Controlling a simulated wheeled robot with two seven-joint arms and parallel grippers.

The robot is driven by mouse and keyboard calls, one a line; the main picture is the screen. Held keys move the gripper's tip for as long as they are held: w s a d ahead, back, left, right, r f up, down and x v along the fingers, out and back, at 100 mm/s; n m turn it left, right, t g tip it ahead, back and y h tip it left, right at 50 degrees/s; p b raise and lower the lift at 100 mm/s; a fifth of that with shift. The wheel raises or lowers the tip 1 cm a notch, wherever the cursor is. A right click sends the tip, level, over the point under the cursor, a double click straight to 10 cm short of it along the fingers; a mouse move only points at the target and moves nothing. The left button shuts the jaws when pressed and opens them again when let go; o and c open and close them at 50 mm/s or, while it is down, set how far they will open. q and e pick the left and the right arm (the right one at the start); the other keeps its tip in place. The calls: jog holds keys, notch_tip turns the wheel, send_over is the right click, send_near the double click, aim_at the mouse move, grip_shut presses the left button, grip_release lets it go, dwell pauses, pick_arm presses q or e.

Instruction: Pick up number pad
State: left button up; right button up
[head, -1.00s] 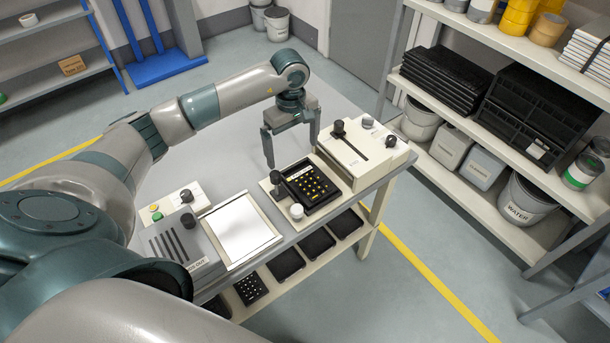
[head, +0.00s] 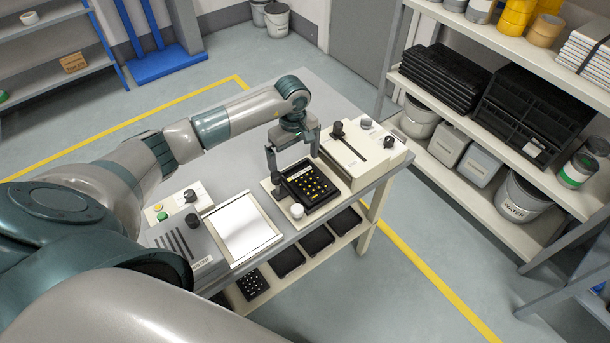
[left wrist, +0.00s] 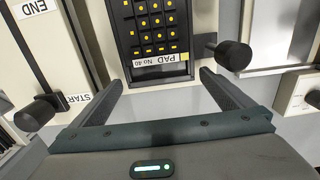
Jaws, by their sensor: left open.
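The number pad (head: 308,184) is a black pad with yellow-marked keys, lying in a cream fixture on the table. In the left wrist view the number pad (left wrist: 152,28) shows at the top middle, with a "PAD No 40" label on its near edge. My left gripper (head: 294,165) is open at the far edge of the pad, its fingers apart. In the left wrist view the open fingers of my left gripper (left wrist: 165,88) point toward the labelled end, with nothing between them. My right gripper is not in view.
A black knob (head: 277,179) and a white knob (head: 297,211) stand on the fixture beside the pad. A cream slider box (head: 372,172) is close on the right. Dark pads (head: 287,262) lie on the shelf below.

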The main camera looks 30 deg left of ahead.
pick_arm(q)
jog(key=shift+f, duration=0.25)
jog(key=c, duration=1.6)
jog(key=shift+r, duration=0.15)
